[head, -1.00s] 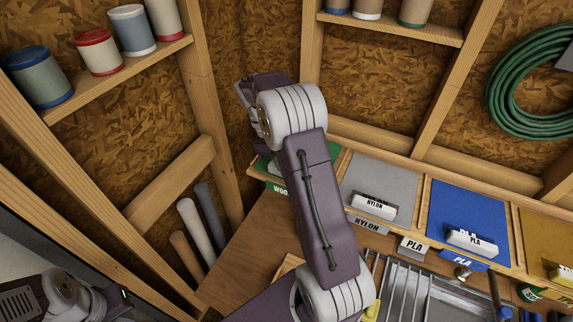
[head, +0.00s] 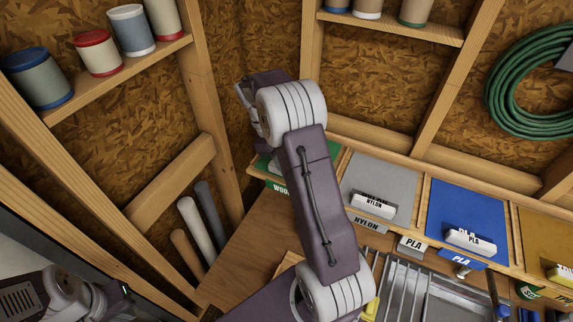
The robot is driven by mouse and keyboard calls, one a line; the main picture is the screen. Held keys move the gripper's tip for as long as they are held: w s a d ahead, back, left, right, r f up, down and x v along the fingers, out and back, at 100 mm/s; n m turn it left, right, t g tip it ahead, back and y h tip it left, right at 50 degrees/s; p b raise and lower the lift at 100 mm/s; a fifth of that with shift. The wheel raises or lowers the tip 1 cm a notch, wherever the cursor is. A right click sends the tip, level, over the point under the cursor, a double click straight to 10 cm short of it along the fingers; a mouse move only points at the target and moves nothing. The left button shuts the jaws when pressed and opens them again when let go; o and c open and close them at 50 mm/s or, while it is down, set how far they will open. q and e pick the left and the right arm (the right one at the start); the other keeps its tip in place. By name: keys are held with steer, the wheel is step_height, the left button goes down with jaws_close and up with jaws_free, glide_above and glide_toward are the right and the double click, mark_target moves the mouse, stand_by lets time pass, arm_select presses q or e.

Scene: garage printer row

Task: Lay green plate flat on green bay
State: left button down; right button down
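The green bay (head: 266,164) is at the far left end of the bay row, with a green label tag reading "WOO" on its front edge. I cannot make out a separate green plate.
A grey nylon bay (head: 381,183), a blue PLA bay (head: 466,211) and a yellow bay (head: 543,240) continue rightward, each with a labelled block. A metal rack (head: 405,295) stands in front. Wooden studs and a spool shelf (head: 125,75) bound the left.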

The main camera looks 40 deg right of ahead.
steer(key=shift+f, duration=0.25)
stand_by(0.4)
steer(key=c, duration=1.2)
jaws_free()
steer(key=shift+o, duration=0.2)
steer(key=shift+r, duration=0.1)
steer(key=b+v, duration=0.2)
steer(key=v, duration=0.5)
steer(key=shift+w+a+r, duration=0.15)
steer(key=shift+w+r, duration=0.05)
steer(key=shift+r, duration=0.1)
steer(key=shift+w+a+r, duration=0.1)
steer(key=shift+w+r, duration=0.05)
steer(key=shift+r, duration=0.4)
